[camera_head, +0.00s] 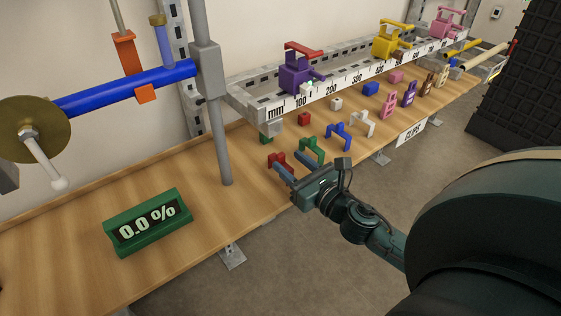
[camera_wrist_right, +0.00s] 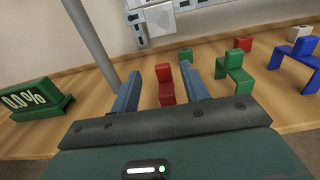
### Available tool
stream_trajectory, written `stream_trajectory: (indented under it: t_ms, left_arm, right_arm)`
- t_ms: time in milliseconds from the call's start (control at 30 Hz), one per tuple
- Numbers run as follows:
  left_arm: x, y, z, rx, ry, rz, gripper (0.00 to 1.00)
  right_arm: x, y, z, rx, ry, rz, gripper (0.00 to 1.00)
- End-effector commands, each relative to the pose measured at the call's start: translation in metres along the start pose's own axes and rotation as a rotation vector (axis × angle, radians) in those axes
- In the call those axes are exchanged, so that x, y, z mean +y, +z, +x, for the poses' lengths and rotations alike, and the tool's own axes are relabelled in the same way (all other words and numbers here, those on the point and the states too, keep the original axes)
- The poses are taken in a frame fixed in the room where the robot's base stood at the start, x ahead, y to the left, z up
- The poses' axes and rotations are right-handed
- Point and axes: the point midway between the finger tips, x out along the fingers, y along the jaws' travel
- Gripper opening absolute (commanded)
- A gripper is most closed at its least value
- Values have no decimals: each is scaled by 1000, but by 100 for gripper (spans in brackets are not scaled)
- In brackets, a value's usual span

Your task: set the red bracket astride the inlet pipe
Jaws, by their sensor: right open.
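The red bracket (camera_head: 279,160) stands on the wooden bench near its front edge, left of the green bracket (camera_head: 313,146). My right gripper (camera_head: 289,165) is open and low over the bench, its blue fingers pointing at the red bracket. My left gripper is not in view.
A grey post (camera_head: 219,140) stands left of the brackets. A green 0.0 % display (camera_head: 147,222) sits on the bench. Blue (camera_head: 338,131) and white brackets stand to the right. A ruler rail (camera_head: 345,84) with coloured clamps runs behind. The bench between post and display is clear.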

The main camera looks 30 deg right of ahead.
Motion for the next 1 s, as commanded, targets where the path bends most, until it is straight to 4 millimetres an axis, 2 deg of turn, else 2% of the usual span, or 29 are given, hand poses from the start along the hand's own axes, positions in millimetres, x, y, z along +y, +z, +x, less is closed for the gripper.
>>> stream_trajectory:
  t_ms: [300, 633, 1000]
  left_arm:
    - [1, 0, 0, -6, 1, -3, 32]
    - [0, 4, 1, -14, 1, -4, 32]
    - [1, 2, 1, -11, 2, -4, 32]
  right_arm:
    - [-2, -3, 42, -2, 0, 1, 45]
    - [-2, -4, 48, 1, 0, 0, 45]
    - [-2, -4, 48, 1, 0, 1, 16]
